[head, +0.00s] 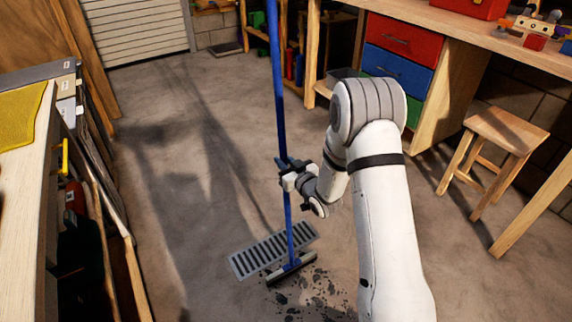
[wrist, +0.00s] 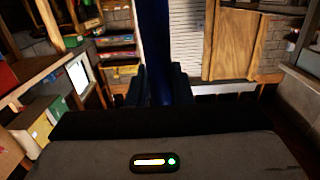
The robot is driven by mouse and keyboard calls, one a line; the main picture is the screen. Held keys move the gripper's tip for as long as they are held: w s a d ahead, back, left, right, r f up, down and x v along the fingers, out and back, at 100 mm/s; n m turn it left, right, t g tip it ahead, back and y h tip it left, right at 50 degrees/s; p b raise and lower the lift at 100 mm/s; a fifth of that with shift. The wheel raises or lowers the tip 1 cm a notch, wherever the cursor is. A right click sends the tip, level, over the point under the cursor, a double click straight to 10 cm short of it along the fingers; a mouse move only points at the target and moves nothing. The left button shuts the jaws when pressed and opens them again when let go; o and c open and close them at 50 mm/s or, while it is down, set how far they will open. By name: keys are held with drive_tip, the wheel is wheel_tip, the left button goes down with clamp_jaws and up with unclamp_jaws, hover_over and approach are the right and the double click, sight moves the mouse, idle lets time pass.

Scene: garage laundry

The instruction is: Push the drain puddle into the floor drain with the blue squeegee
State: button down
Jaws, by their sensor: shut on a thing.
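The blue squeegee (head: 280,110) stands nearly upright, with its long blue pole rising out of the top of the head view. Its dark head (head: 291,269) is low at the front edge of the floor drain (head: 250,262), a grey slotted grate. The puddle (head: 312,291) shows as dark, broken patches just in front of the squeegee head, toward me, partly beside my arm. My gripper (head: 288,178) is shut on the pole at about mid-height. In the wrist view the pole (wrist: 155,50) runs between the fingers. Whether the head touches the floor is hard to tell.
A workbench with red, blue and green drawers (head: 398,70) stands at the right, with a wooden stool (head: 497,150) before it. A bench with a yellow cloth (head: 20,115) and leaning boards lines the left. The concrete floor (head: 175,190) between is open, up to the roller door (head: 135,28).

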drive_tip(key=b+x, duration=0.3)
drive_tip(key=x, duration=0.7)
drive_tip(key=shift+r, duration=0.3)
drive_tip(key=shift+w+a, duration=0.1)
drive_tip(key=r, duration=0.1)
drive_tip(key=s+r+p, duration=0.1)
drive_tip(key=r, duration=0.1)
drive_tip(key=d+r, duration=0.1)
drive_tip(key=r, duration=0.1)
drive_tip(key=shift+s+d+p, duration=0.1)
drive_tip(key=shift+s+p, duration=0.25)
idle(0.8)
